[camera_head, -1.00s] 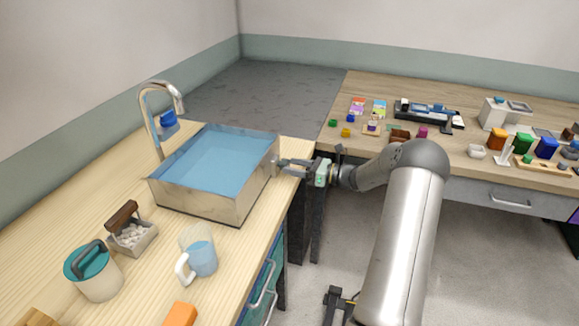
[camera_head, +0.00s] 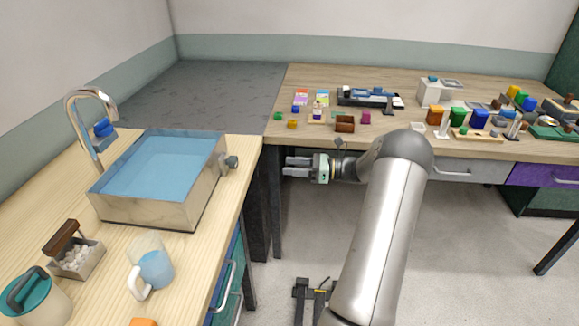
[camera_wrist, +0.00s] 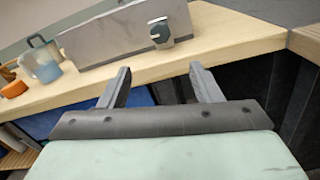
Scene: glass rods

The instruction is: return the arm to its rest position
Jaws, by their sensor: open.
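My gripper (camera_head: 298,167) is open and empty in the head view. It hangs in the gap between the left wooden counter and the far workbench, to the right of the sink basin. In the wrist view its two dark fingers (camera_wrist: 158,85) are spread apart with nothing between them. They point toward the counter edge and the basin's side wall, where a grey knob (camera_wrist: 161,33) sticks out. The same knob (camera_head: 231,162) shows on the basin's right side in the head view, apart from my fingers.
The water-filled basin (camera_head: 192,200) with a faucet (camera_head: 72,112) stands on the left counter (camera_head: 193,245). A measuring jug (camera_head: 156,270), a teal-lidded jar (camera_head: 40,300) and a caddy (camera_head: 92,260) stand nearby. The workbench (camera_head: 265,128) holds many small objects. Open floor (camera_head: 470,270) lies at right.

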